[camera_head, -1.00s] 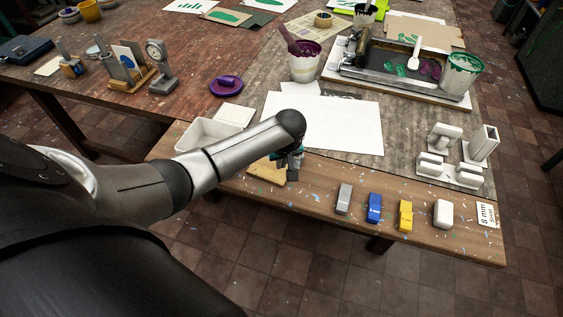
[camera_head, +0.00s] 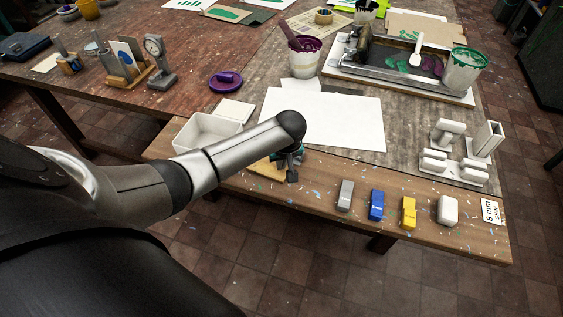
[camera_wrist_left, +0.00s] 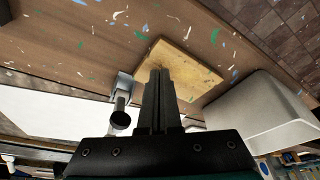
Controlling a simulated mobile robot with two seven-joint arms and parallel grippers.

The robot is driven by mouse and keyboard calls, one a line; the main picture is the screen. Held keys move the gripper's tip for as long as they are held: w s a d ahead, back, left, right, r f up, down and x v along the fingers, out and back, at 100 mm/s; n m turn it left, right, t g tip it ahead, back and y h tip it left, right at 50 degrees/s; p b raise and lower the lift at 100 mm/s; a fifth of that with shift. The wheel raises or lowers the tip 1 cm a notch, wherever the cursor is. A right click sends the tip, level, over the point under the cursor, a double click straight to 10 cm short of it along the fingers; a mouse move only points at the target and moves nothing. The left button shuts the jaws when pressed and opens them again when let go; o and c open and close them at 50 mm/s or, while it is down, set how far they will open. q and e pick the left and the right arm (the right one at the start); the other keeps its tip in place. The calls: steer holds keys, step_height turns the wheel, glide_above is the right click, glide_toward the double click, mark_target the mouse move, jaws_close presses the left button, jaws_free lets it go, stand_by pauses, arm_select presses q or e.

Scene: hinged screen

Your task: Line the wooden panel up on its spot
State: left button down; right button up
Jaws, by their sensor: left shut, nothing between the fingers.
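A light wooden panel (camera_head: 262,167) lies near the front edge of the worktable, partly hidden behind my left arm. In the left wrist view the wooden panel (camera_wrist_left: 183,62) lies flat, with paint flecks around it. My left gripper (camera_head: 292,177) is beside the panel's right side in the head view. In the left wrist view the fingers of my left gripper (camera_wrist_left: 160,72) are shut and empty, overlapping the panel's near part; whether they touch it I cannot tell. A grey metal piece with a dark round knob (camera_wrist_left: 121,118) stands at the panel's left edge. My right gripper is out of view.
A white tray (camera_head: 188,137) stands left of the panel. A white sheet (camera_head: 350,122) lies behind the gripper. Grey (camera_head: 345,195), blue (camera_head: 376,204) and yellow (camera_head: 408,212) blocks and a white one (camera_head: 447,211) line the front edge at right.

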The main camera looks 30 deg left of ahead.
arm_select(q)
steer(key=shift+f, duration=0.3)
steer(key=shift+w, duration=0.7)
stand_by(0.9)
steer(key=shift+w+a+f+b, duration=0.1)
steer(key=shift+w+b, duration=0.2)
steer(key=shift+w, duration=0.15)
steer(key=shift+w+a+f+b, duration=0.1)
steer(key=shift+w+b, duration=0.15)
steer(key=shift+w, duration=0.15)
stand_by(1.5)
steer(key=r+p, duration=0.4)
steer(key=p, duration=0.1)
steer(key=r+p, duration=0.2)
steer(key=shift+w+r, duration=0.2)
steer(key=shift+w, duration=0.1)
steer(key=shift+f, duration=0.15)
steer(key=shift+s, duration=0.15)
